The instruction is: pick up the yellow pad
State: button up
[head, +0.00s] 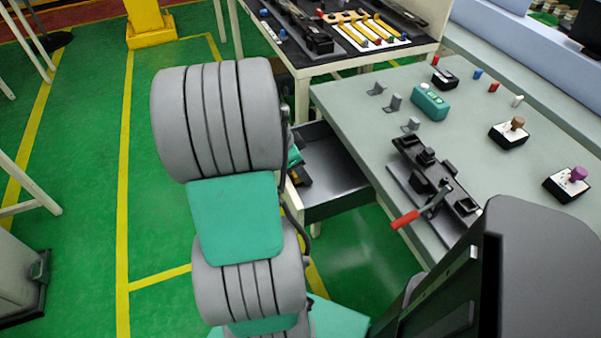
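I cannot make out a yellow pad in the head view. An open grey drawer (338,181) sticks out from under the grey-green workbench (353,101). My grey and teal arm covers the drawer's left side. A small dark item with a yellowish edge (302,177) shows in the drawer beside my arm; I cannot tell what it is. My gripper is hidden behind my arm links, so its fingers and anything between them do not show.
A black fixture with a red-handled lever (407,219) lies along the bench's front edge. Grey clips, a teal box (430,102) and small knobbed boxes stand behind. A dark tool table (345,43) with yellow-handled tools stands beyond. Green floor (90,210) is open at left.

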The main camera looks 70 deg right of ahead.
jog(key=shift+r, duration=0.1)
jog(key=c, duration=0.9)
